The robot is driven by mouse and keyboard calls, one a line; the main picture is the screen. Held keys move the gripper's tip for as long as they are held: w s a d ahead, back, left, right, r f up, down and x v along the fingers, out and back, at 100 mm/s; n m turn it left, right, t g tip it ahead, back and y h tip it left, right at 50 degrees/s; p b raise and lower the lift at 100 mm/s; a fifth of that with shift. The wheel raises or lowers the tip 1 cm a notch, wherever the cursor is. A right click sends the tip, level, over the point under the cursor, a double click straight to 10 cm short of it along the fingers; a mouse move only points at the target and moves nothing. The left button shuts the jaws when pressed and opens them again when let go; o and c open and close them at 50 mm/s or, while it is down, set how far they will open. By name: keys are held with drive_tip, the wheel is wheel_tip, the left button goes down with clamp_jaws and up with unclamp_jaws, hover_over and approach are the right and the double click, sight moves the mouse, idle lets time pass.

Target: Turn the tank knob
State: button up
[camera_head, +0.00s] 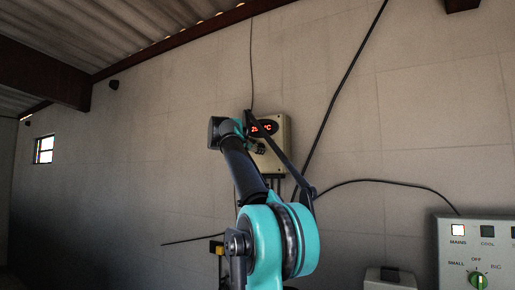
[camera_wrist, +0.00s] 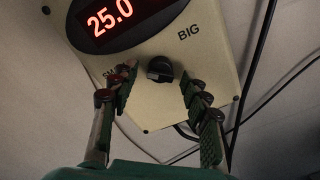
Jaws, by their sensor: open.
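The tank knob (camera_wrist: 160,69) is a small black dial on a cream control box (camera_wrist: 215,60) in the wrist view. The label "BIG" is to its upper right, and a red display (camera_wrist: 112,15) reading 25.0 is above left. My gripper (camera_wrist: 153,84) is open, with its green-padded fingers on either side of the knob and apart from it. The left finger partly covers a label. In the head view the wall-mounted box (camera_head: 283,130) is partly hidden behind my arm, and the knob cannot be made out there.
Dark cables (camera_head: 345,80) run along the wall around the box. A small grey box (camera_head: 390,278) stands left of that panel.

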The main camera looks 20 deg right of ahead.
drive_tip(key=shift+w+d, duration=0.3)
drive_tip(key=shift+d, duration=0.1)
clamp_jaws()
drive_tip(key=shift+m, duration=0.3)
drive_tip(key=m, duration=1.9)
drive_tip(key=shift+m, duration=0.3)
